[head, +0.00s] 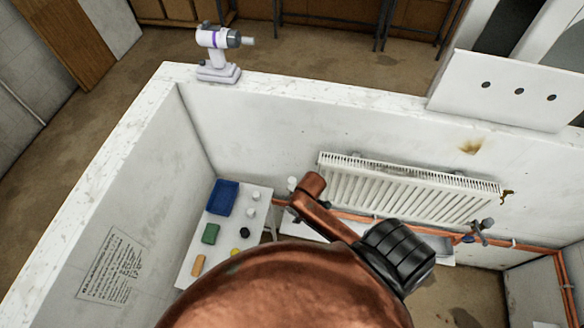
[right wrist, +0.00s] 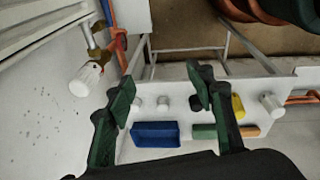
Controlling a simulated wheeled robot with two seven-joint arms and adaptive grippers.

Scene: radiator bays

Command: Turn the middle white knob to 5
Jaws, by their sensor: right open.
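A white knob (head: 292,183) sits at the valve by the left end of the radiator (head: 405,190). It shows large in the right wrist view (right wrist: 86,78), left of my right gripper (right wrist: 162,80), apart from the fingers. Several small white knob-like pieces stand on the table below, including one (head: 256,196) near the blue tray and one (right wrist: 162,103) seen between the fingers. I cannot tell which is the middle knob, and no numbers are readable. My right gripper is open and empty; it is hidden in the head view. My left gripper is out of view.
The white table (head: 222,260) holds a blue tray (head: 222,197), a green block (head: 210,234), an orange block (head: 198,265) and a black piece (head: 244,232). Copper pipes (head: 545,247) run below the radiator. A drill (head: 218,50) stands on the wall top. My arm blocks the lower middle.

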